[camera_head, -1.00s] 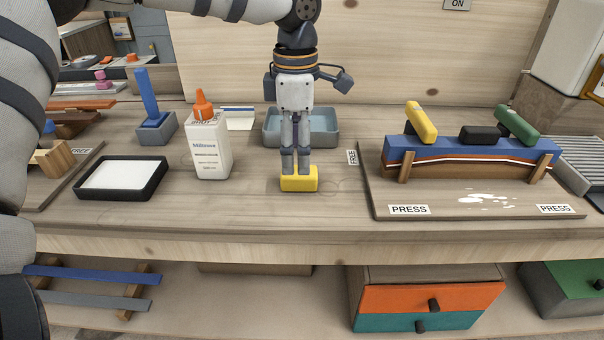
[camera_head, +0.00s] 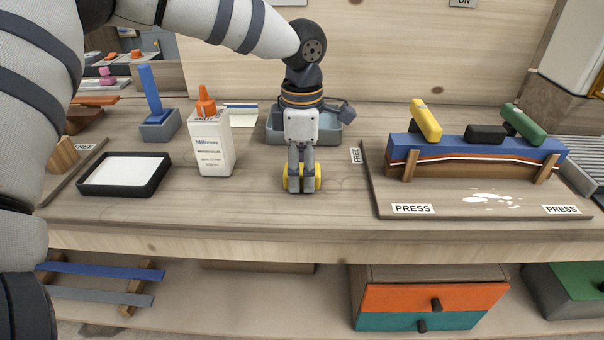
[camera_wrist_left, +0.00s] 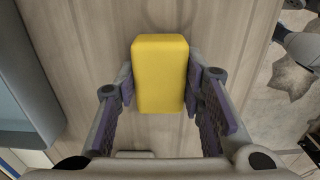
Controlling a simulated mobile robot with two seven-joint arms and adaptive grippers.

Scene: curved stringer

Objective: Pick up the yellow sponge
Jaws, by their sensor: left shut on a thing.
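The yellow sponge (camera_head: 317,178) is on the bench top near its front edge, mostly hidden behind my left gripper in the head view. My left gripper (camera_head: 301,183) points down over it, one finger on each side. In the left wrist view the sponge (camera_wrist_left: 160,75) is a yellow block between the purple-padded fingers (camera_wrist_left: 162,88), which are shut on it. I cannot tell whether the sponge is lifted off the bench. My right gripper is not in view.
A white glue bottle (camera_head: 211,145) and a black-rimmed tray (camera_head: 95,188) stand to the left. A blue-grey bin (camera_head: 342,133) is behind the gripper. A board (camera_head: 381,200) with a clamped curved stringer (camera_head: 477,150) lies to the right.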

